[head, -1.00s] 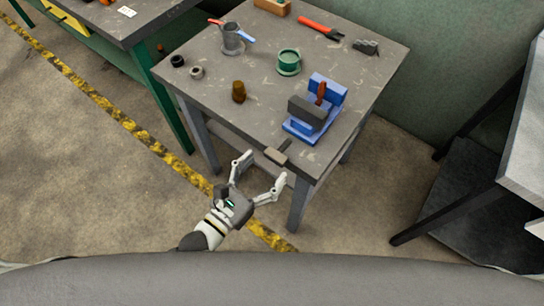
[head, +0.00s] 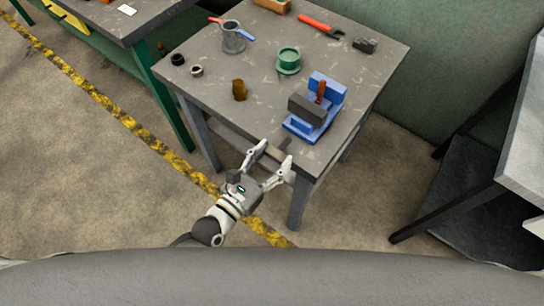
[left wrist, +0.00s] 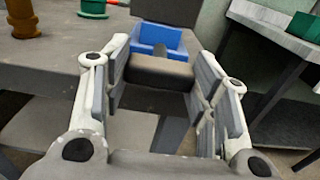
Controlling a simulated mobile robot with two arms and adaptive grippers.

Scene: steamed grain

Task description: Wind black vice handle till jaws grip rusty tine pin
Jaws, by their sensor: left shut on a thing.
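The blue vice (head: 329,84) stands at the table's front right, with a dark grey front jaw block (head: 308,110). The rusty tine pin (head: 320,92) stands upright between the jaws; I cannot tell if both touch it. My left gripper (head: 275,152) is shut on the handle, one finger on each side, as the left wrist view (left wrist: 160,85) shows. My right gripper is not in view.
Another bench (head: 520,150) stands at the right.

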